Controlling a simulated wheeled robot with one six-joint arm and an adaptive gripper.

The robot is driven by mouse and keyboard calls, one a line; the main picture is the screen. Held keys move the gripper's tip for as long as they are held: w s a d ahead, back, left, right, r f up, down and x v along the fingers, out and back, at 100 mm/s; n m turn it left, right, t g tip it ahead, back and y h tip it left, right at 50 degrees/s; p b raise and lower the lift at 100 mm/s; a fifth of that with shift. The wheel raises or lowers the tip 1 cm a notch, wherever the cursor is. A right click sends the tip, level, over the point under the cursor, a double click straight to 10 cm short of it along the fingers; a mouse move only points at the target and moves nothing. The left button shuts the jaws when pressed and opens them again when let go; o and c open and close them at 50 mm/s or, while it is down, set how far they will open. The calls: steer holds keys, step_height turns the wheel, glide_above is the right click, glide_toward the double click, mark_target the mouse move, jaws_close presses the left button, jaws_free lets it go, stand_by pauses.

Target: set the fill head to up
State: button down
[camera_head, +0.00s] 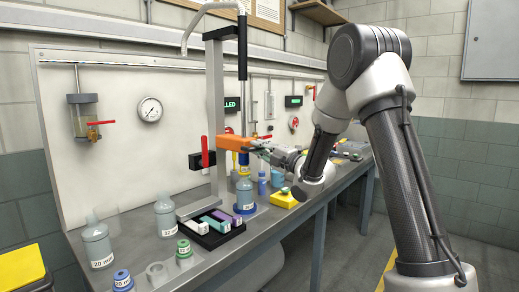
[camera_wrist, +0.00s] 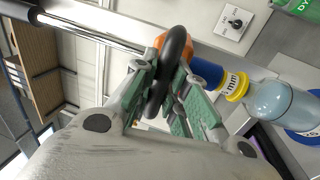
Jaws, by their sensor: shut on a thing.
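The fill head is an orange block (camera_head: 236,142) on a grey upright column (camera_head: 216,110). A blue and yellow nozzle (camera_head: 244,163) hangs under it, right at the top of a grey-blue bottle (camera_head: 244,195). In the wrist view the orange block (camera_wrist: 162,41) is partly hidden behind a black rounded handle (camera_wrist: 172,70). The nozzle's yellow collar (camera_wrist: 236,85) appears to meet the neck of the bottle (camera_wrist: 282,105); I cannot tell if they touch. My gripper (camera_head: 264,148) is at the right end of the orange block. Its green fingers (camera_wrist: 166,90) are shut on the black handle.
A red lever (camera_head: 204,151) stands left of the column. A black tray (camera_head: 184,224) with coloured blocks and several bottles crowd the bench's near end. A yellow block (camera_head: 284,200) sits beneath my arm. A gauge (camera_head: 150,109) is on the back panel.

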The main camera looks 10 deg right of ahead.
step_height(320, 180, up, 20)
steer(key=shift+r, duration=0.35)
steer(key=c, duration=1.5)
jaws_free()
steer(key=shift+o, duration=0.4)
steer(key=v, duration=1.2)
